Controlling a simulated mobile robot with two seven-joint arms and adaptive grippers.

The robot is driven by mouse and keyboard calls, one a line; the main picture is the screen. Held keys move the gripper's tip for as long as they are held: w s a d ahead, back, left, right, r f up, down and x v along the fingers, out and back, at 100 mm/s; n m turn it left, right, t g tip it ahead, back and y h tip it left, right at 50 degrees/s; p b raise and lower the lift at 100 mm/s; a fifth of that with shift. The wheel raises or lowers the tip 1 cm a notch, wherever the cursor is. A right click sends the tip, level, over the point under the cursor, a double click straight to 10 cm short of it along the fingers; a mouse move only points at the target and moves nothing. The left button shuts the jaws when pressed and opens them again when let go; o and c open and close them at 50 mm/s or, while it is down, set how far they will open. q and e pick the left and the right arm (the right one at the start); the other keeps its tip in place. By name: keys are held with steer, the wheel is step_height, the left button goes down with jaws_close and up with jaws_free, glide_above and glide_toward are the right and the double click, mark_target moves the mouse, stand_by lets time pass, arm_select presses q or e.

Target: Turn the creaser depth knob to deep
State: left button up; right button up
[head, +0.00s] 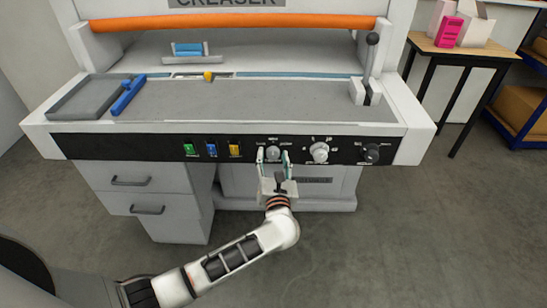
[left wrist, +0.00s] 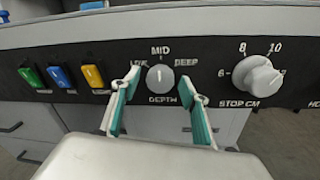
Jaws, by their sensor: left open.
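The depth knob (left wrist: 160,78) is a small grey round knob on the creaser's black front panel, labelled LOW, MID and DEEP in the left wrist view. Its pale mark appears to point up toward MID. In the head view the knob (head: 273,154) sits between the fingertips of my left gripper (head: 273,160). My left gripper (left wrist: 159,88) is open, with one teal-lined finger to each side of the knob and visible gaps between. Whether the fingertips reach the knob's depth is hard to tell. My right gripper is not in view.
The stop knob (left wrist: 257,75) is right of the depth knob, and another dark knob (head: 371,152) is further right. Green (head: 188,148), blue (head: 211,149) and yellow (head: 234,149) switches are on the left. A lever (head: 369,65) stands on the creaser.

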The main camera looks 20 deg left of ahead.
arm_select(q)
steer(key=c, duration=1.1)
